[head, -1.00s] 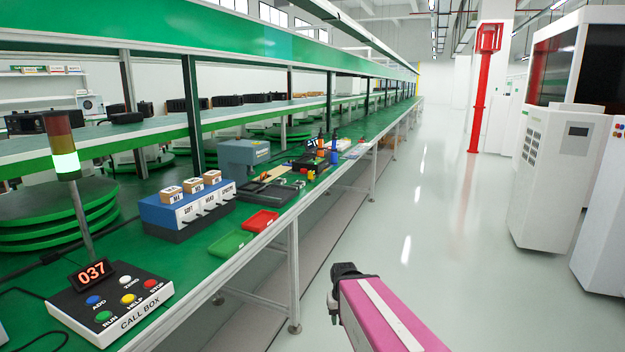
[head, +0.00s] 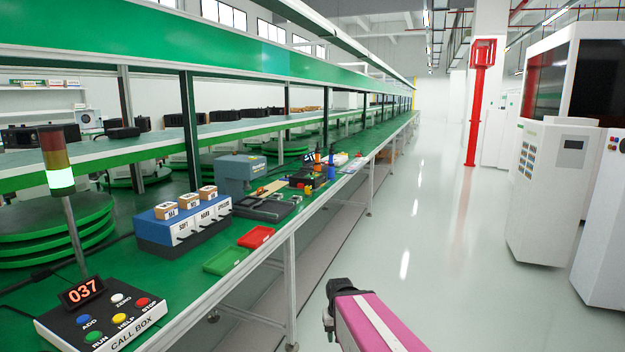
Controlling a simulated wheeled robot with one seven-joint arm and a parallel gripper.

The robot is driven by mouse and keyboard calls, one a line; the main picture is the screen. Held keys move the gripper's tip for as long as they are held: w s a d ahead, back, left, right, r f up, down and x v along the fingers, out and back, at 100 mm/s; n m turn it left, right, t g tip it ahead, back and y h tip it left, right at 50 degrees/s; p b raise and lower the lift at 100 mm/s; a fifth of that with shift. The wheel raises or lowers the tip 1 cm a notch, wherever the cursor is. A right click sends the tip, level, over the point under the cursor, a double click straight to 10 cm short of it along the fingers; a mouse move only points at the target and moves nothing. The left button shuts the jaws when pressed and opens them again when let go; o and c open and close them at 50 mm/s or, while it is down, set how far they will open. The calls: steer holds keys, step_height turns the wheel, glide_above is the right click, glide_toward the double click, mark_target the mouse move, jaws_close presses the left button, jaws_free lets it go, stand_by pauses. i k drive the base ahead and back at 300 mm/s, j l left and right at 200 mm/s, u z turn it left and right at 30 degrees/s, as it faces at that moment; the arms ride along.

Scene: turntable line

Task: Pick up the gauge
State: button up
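I cannot make out the gauge for certain; the small items on the green bench (head: 130,270) are too small to tell apart. A black tray (head: 266,208) with a grey item in it lies mid-bench, beside a grey machine (head: 238,172). My gripper (head: 328,318) is at the bottom centre, over the aisle to the right of the bench and apart from it. It is at the end of my pink arm, seen from behind, and its fingers are not clear.
A call box (head: 150,318) reading 037 and a lit signal lamp (head: 60,178) stand at the near left. A blue box (head: 165,232) carries small cartons. Green (head: 226,261) and red (head: 257,237) trays lie near the bench edge. The aisle floor (head: 430,250) is clear.

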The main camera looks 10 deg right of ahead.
mark_target(307, 189)
steer(key=i+l+u, duration=0.1)
steer(key=i+l, duration=0.15)
steer(key=i+l+u, duration=0.1)
steer(key=i+l, duration=0.15)
steer(key=l, duration=0.2)
steer(key=i+l+u, duration=0.1)
steer(key=i+l, duration=0.15)
steer(key=l, duration=0.15)
steer(key=i+l+u, duration=0.15)
steer(key=l, duration=0.25)
steer(key=i, duration=0.05)
